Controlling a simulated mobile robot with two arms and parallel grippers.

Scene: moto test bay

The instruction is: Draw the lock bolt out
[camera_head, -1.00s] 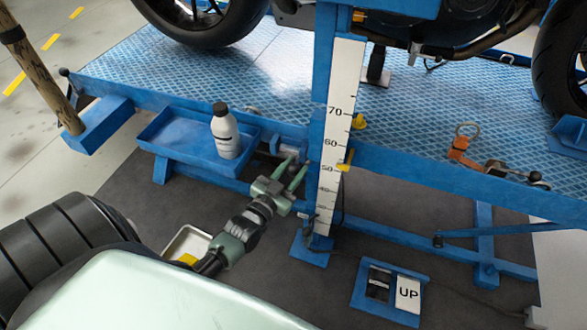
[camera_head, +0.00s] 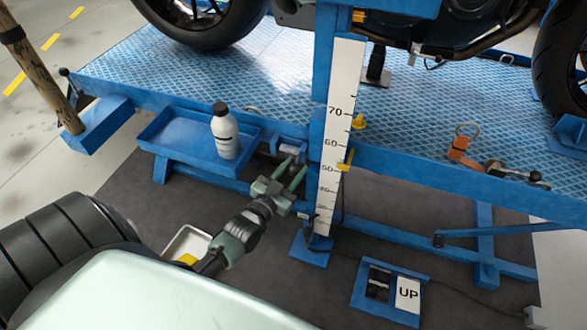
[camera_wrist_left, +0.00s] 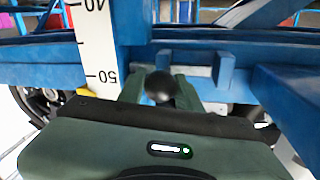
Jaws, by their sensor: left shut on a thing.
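The lock bolt's black ball knob (camera_wrist_left: 160,86) shows between my green fingers in the left wrist view. My left gripper (camera_head: 293,170) is shut on it, beside the blue post (camera_head: 317,150) of the lift in the head view. It also shows in the wrist view (camera_wrist_left: 160,92). A short grey cylindrical part (camera_head: 288,150) sits in a blue bracket just beyond the fingertips. The bolt's shaft behind the knob is mostly hidden, so how far it is drawn cannot be told. My right gripper is not in view.
A white scale (camera_head: 336,130) with a yellow pointer (camera_head: 346,160) runs along the post. A blue tray (camera_head: 172,140) holds a grey bottle (camera_head: 225,135) left of the gripper. An UP pedal (camera_head: 408,293) stands on the floor. A motorcycle wheel (camera_head: 205,22) rests above.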

